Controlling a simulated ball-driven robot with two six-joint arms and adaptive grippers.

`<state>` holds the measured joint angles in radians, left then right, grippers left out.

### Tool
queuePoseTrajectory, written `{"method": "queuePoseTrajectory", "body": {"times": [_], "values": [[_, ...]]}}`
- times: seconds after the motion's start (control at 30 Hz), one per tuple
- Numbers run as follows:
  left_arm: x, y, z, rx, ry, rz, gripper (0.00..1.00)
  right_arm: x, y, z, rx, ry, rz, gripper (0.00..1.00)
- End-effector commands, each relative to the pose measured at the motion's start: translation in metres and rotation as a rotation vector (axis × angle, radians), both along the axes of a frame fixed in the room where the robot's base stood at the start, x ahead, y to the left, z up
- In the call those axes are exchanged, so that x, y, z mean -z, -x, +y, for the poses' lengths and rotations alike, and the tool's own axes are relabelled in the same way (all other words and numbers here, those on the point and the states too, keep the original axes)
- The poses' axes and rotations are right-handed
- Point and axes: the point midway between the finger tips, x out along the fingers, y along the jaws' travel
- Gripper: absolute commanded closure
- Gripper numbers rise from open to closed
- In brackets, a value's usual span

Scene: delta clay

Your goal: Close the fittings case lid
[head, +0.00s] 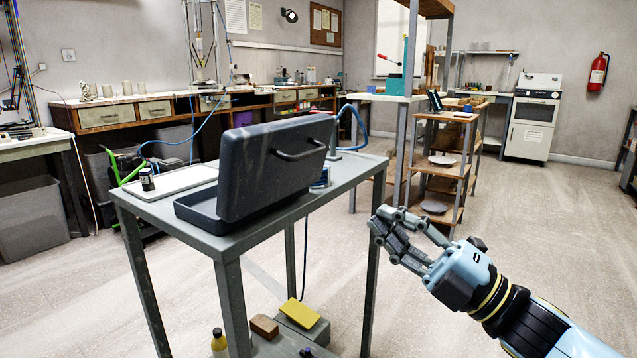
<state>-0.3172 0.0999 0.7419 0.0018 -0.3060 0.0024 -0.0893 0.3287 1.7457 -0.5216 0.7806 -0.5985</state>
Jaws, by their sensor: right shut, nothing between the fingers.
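The fittings case is dark blue-grey and sits on a grey metal table (348,165) left of centre. Its lid (255,180) stands raised, close to upright, with a bar handle (300,148) on the face toward me. The case's base (198,211) shows at the lid's left end; most of its inside is hidden behind the lid. My right gripper (380,222) is shut and empty, in the air to the right of the table, apart from the case. My left gripper is not in view.
A white tray (178,183) and a small dark bottle (147,179) are on the table left of the case. A blue hose (358,124) rises behind the lid. Open floor lies right of the table.

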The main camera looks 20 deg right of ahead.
Motion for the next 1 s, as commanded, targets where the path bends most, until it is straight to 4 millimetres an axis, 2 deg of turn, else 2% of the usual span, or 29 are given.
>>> {"method": "queuePoseTrajectory", "body": {"times": [0.3, 0.5, 0.7, 1.0], "values": [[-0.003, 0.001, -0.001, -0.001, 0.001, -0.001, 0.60, -0.032, -0.047, 0.037, 0.003, -0.006, -0.003, 1.00], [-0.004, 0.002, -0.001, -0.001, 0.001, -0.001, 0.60, -0.047, -0.072, 0.058, 0.002, -0.004, 0.000, 1.00], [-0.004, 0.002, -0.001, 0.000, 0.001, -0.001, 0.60, -0.054, -0.084, 0.068, 0.002, -0.003, 0.001, 1.00], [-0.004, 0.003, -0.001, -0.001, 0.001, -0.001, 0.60, -0.054, -0.086, 0.069, 0.001, -0.003, 0.003, 1.00]]}}
